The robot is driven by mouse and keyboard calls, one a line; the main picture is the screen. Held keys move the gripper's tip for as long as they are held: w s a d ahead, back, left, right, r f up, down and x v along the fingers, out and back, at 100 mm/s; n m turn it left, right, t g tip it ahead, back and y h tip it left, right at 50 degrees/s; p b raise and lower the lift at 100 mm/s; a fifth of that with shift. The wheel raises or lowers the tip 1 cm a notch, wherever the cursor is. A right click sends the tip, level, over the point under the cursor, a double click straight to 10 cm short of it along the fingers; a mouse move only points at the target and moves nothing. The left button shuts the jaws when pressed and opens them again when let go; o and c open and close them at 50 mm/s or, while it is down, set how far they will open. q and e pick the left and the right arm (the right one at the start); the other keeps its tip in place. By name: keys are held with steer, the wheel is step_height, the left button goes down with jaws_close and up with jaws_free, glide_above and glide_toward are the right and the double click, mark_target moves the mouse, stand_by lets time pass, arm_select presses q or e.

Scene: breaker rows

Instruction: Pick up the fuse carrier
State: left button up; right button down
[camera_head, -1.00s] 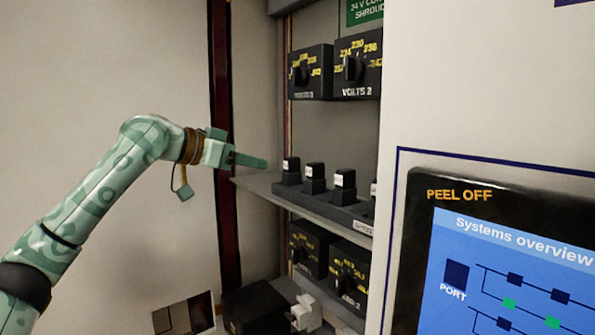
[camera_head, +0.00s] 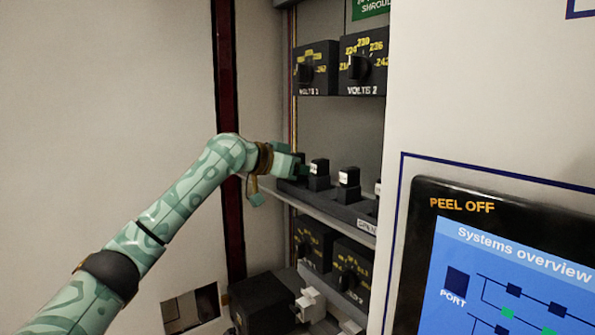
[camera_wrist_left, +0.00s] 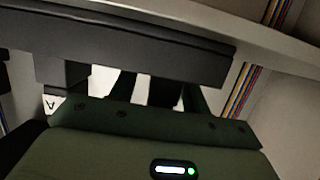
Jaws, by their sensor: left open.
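Fuse carriers stand upright in a dark rack (camera_head: 338,207) on a shelf: small black blocks with white label faces. One fuse carrier (camera_head: 319,168) and another fuse carrier (camera_head: 348,178) show clearly in the head view; the leftmost is mostly hidden behind my left gripper (camera_head: 299,171). My left gripper is open at the left end of the row. In the left wrist view its two dark fingers (camera_wrist_left: 160,92) reach toward the rack (camera_wrist_left: 120,45), with a dark block between them; contact cannot be told. A neighbouring fuse carrier (camera_wrist_left: 62,78) hangs left of the fingers.
Two dial boxes, Volts 1 (camera_head: 316,68) and Volts 2 (camera_head: 361,68), sit above the shelf. More dial boxes (camera_head: 350,272) sit below it. A white panel with a screen (camera_head: 510,270) bounds the right. Wires (camera_wrist_left: 238,92) run beside the rack.

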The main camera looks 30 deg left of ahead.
arm_select(q)
steer(key=shift+s+a, duration=0.1)
steer(key=shift+s, duration=0.1)
steer(key=c, duration=0.7)
steer(key=shift+w, duration=0.1)
jaws_close()
